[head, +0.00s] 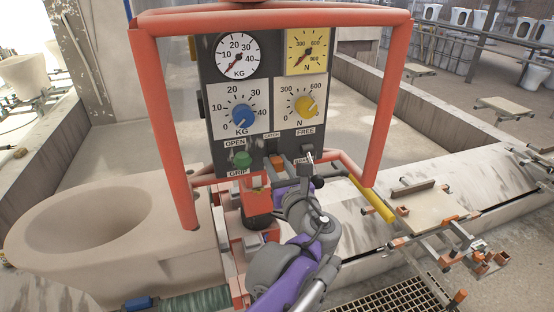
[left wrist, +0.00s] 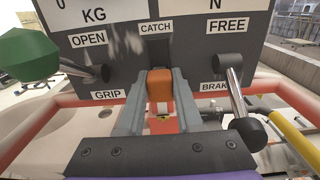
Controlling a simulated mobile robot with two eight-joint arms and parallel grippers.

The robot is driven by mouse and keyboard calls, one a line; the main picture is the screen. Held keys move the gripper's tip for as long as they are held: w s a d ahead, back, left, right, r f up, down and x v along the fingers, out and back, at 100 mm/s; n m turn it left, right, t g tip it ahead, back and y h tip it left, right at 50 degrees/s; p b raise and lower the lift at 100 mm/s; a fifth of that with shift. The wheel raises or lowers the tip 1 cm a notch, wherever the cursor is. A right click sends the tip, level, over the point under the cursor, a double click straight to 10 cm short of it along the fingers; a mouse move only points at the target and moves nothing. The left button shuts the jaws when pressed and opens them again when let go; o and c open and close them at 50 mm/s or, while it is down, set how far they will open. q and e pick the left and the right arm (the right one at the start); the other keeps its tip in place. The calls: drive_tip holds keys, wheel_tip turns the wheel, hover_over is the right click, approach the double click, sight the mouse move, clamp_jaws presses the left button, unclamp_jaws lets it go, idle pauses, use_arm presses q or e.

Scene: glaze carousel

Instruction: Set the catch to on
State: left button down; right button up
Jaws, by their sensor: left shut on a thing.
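The catch (left wrist: 160,88) is a small orange piece below the CATCH label on the dark control panel (head: 262,110). It also shows in the head view (head: 277,161), partly covered by my gripper. My left gripper (left wrist: 159,98) has its two grey fingers on either side of the catch and is shut on it. In the head view, my purple and grey left arm rises from below to the lower middle of the panel. I see no clear on or off marking for the catch. My right gripper is in neither view.
The green-knobbed grip lever (left wrist: 27,52) stands left of the catch. The brake lever (left wrist: 238,100), with a black knob, hangs close to its right. A red tube frame (head: 382,105) surrounds the panel. A large beige basin (head: 120,255) lies to the left.

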use_arm(q)
wheel_tip(320, 180, down, 2)
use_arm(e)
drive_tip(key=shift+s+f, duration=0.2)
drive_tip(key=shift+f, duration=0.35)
use_arm(q)
drive_tip(key=c, duration=0.6)
unclamp_jaws()
drive_tip(key=shift+o, duration=0.2)
drive_tip(key=shift+r, duration=0.1)
drive_tip(key=b+v, duration=0.1)
drive_tip(key=v, duration=1)
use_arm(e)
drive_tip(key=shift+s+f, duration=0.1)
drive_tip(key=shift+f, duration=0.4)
use_arm(q)
drive_tip(key=shift+w, duration=0.1)
